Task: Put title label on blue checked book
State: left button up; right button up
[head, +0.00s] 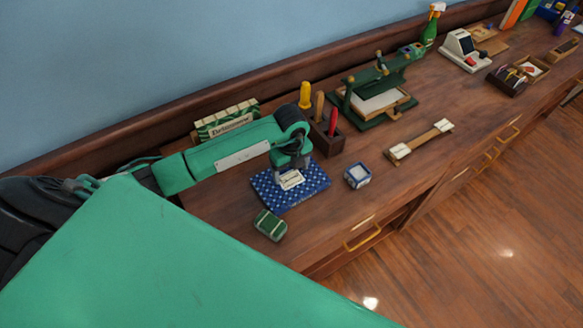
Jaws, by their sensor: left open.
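The blue checked book (313,190) lies flat on the wooden counter, left of the middle. A small white title label (291,179) with dark markings shows on or just above the book's cover. My left gripper (290,172) points down directly over the label and the book. It is open, with its fingers close to the label; I cannot tell whether they touch it. The gripper and wrist hide part of the book's far side. My right gripper is not in view.
A small blue-and-white box (358,175) and a green box (270,224) stand near the book. A wooden piece with pale ends (421,141) lies to the right.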

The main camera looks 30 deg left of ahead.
aim_at(292, 174)
pick_arm(q)
notch_tip(292, 174, up, 12)
jog(key=b, duration=0.2)
jog(key=shift+b, duration=0.35)
jog(key=shift+w+d, duration=0.1)
